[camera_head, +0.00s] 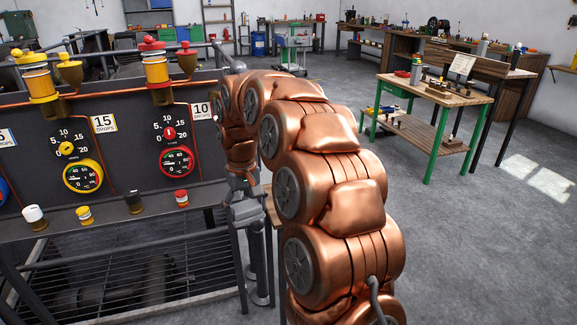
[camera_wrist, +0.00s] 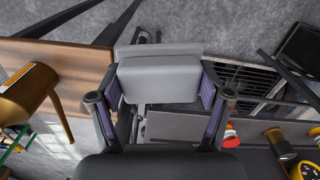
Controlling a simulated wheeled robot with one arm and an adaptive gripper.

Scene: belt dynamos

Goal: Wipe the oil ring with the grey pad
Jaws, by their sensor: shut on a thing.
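The grey pad (camera_wrist: 160,78) is a pale grey block in the upper middle of the wrist view. My gripper (camera_wrist: 162,96) is shut on it, with one finger on each side of the pad. In the head view my gripper (camera_head: 246,208) hangs below the copper arm, right of the dark panel. I cannot make out the pad clearly there. I cannot see an oil ring in either view; the arm and pad hide part of the area.
A wooden surface (camera_wrist: 75,62) with a brass can (camera_wrist: 28,95) is left in the wrist view. The dark panel (camera_head: 120,125) carries dials, knobs and oilers. A green-legged bench (camera_head: 440,90) stands at right. Grey floor (camera_head: 470,240) is open at lower right.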

